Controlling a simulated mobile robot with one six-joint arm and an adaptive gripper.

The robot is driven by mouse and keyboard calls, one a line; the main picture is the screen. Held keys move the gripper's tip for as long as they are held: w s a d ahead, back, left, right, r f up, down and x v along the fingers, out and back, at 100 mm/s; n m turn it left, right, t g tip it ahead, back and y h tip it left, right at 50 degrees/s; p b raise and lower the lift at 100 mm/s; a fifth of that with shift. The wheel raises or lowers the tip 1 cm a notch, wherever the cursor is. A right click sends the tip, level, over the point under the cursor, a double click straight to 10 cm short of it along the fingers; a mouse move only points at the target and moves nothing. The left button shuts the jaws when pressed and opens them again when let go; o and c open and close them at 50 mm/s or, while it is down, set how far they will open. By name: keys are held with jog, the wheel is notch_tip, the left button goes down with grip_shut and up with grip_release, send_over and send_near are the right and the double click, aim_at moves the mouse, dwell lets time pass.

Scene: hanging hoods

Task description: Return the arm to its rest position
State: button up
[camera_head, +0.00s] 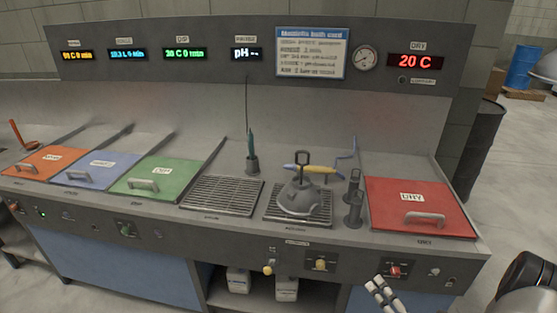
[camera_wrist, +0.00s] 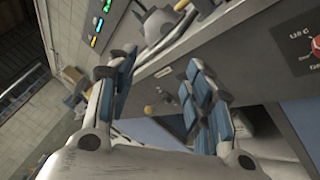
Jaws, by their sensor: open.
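My gripper (camera_wrist: 160,85) fills the lower part of the wrist view, its two blue-padded fingers apart with nothing between them. In the head view my gripper (camera_head: 384,296) shows only partly, at the bottom edge in front of the bench. A dark part of my arm (camera_head: 525,285) shows at the lower right corner. The gripper appears apart from the bench front and its knobs.
The bench holds orange (camera_head: 45,162), blue (camera_head: 103,169), green (camera_head: 156,178) and red (camera_head: 418,207) lids. A grey hood (camera_head: 298,200) with a handle sits on the right grate. White jugs (camera_head: 286,288) stand on the shelf below. A dark barrel (camera_head: 480,140) stands right of the bench.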

jog(key=a+r+n+g+y, duration=0.7)
jog(key=a+r+n+y, duration=0.1)
jog(key=a+r+n, duration=0.35)
jog(key=s+a+r+n+g+h, duration=0.2)
jog(key=s+a+r+n+g, duration=0.4)
jog(key=s+a+n+g, duration=0.6)
jog(key=s+d+r+n+t+h, duration=0.2)
jog(key=s+d+r+n+h, duration=0.15)
jog(key=s+n+h, duration=0.8)
jog(key=d+r+n+t, duration=0.1)
jog(key=n, duration=0.1)
jog(key=w+d+r+n+t+h, duration=0.1)
jog(key=n, duration=0.2)
jog(key=d+r+n+t, duration=0.1)
jog(key=r+n, duration=0.1)
jog(key=n, duration=0.1)
jog(key=shift+w+d+r+t, duration=0.1)
jog(key=shift+w+d+t, duration=0.25)
jog(key=shift+w+t, duration=0.05)
